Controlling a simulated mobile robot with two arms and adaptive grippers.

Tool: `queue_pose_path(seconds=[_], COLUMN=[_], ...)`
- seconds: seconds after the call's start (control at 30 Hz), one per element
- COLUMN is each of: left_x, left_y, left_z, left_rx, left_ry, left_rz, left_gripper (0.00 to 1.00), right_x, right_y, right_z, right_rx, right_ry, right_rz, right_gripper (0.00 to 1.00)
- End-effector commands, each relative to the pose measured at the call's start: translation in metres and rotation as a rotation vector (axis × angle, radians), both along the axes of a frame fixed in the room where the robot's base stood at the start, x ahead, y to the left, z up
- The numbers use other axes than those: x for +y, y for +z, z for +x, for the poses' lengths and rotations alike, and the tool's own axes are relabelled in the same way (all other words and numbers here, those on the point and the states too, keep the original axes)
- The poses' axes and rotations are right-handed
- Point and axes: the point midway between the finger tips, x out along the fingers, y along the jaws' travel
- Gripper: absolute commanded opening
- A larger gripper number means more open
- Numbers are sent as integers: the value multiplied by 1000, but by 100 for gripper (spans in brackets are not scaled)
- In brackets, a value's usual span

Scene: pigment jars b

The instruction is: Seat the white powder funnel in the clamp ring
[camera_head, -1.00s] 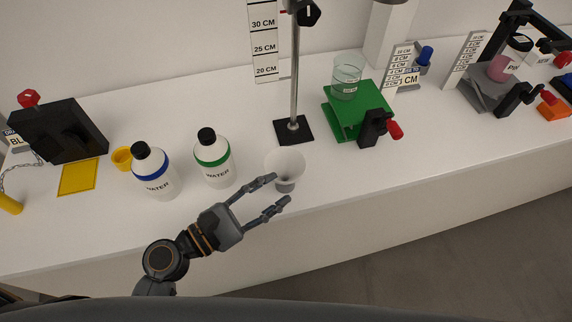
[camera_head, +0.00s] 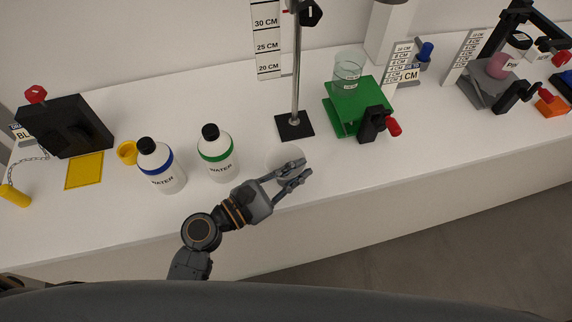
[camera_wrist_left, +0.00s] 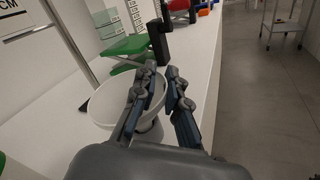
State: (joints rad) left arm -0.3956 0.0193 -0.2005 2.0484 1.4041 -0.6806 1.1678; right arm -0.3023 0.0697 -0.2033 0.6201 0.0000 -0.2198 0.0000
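The white powder funnel (camera_head: 284,158) stands on the bench in front of the black stand base, partly hidden by my left gripper. In the left wrist view its wide bowl (camera_wrist_left: 104,104) opens upward, with a narrower grey-white part below. My left gripper (camera_head: 305,168) is at the funnel's near right side, fingers partly open. In the left wrist view one finger overlaps the bowl and the other is outside its right edge; a gap shows between the fingertips (camera_wrist_left: 161,72). I cannot tell whether they touch the rim. A black clamp knob (camera_head: 311,12) shows high on the rod; the ring is not visible.
The stand rod (camera_head: 296,75) rises behind the funnel. A green-banded bottle (camera_head: 217,155) and a blue-banded bottle (camera_head: 161,168) stand to the left. A green lift platform (camera_head: 350,118) with a beaker (camera_head: 347,70) is to the right. The bench front is clear.

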Motion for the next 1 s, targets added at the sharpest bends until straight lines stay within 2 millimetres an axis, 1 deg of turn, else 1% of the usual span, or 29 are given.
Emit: queue_pose_path(seconds=[0.27,0.37,0.47,0.7,0.8,0.9,1.0], left_x=[0,0,0,0,0,0,0], left_y=[0,4,18,68,84,94,98], left_z=[0,0,0,0,0,0,-1], left_rx=[1,0,-4,-7,-5,-4,-1], left_ry=[0,-1,-2,-1,0,-2,-4], left_rz=[1,1,2,1,0,0,1], left_gripper=[0,0,0,0,0,0,0], right_x=[-6,-9,-10,-11,-11,-11,-11], right_y=[0,1,5,18,22,24,25], right_z=[0,0,0,1,1,2,7], right_rx=[0,1,0,-1,-1,-2,-8], right_ry=[2,2,1,-1,-1,-1,-1], right_rz=[-8,-11,-12,-14,-14,-14,-14], right_gripper=[75,75,75,75,75,75,75])
